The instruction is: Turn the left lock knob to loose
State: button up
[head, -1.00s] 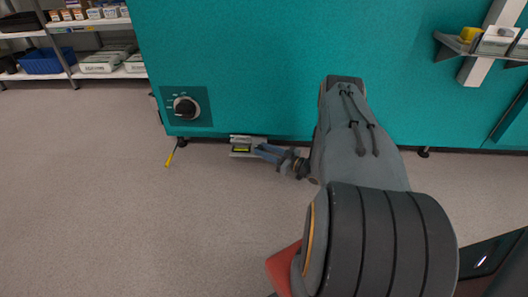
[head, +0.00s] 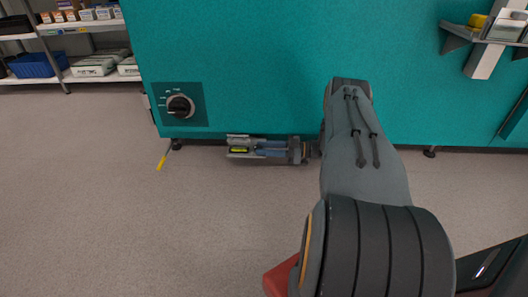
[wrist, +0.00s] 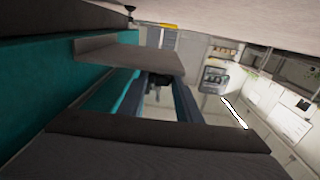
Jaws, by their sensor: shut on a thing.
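My gripper (head: 262,149) reaches left, low along the base of the teal chamber, with its blue fingers at a grey bracket (head: 232,140) that has a yellow-green strip (head: 240,151). In the wrist view the bracket (wrist: 125,57) is a flat plate beside the fingers. A small dark piece, seemingly the left lock knob (wrist: 158,80), shows between the two fingers, and my gripper (wrist: 158,88) is shut on it. Its markings and turn angle cannot be made out. In the head view the fingers and bracket hide the knob.
The teal chamber wall (head: 300,65) stands right behind the gripper. A black dial (head: 180,106) is on its lower left panel. A yellow strip (head: 163,159) hangs by a foot at left. The floor (head: 120,220) in front is clear. Shelves (head: 95,77) stand back left.

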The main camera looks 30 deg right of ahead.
dwell(0.3)
jog(key=o, duration=1)
jog(key=shift+o, duration=0.2)
jog(key=p+v, duration=0.2)
jog(key=v, duration=0.6)
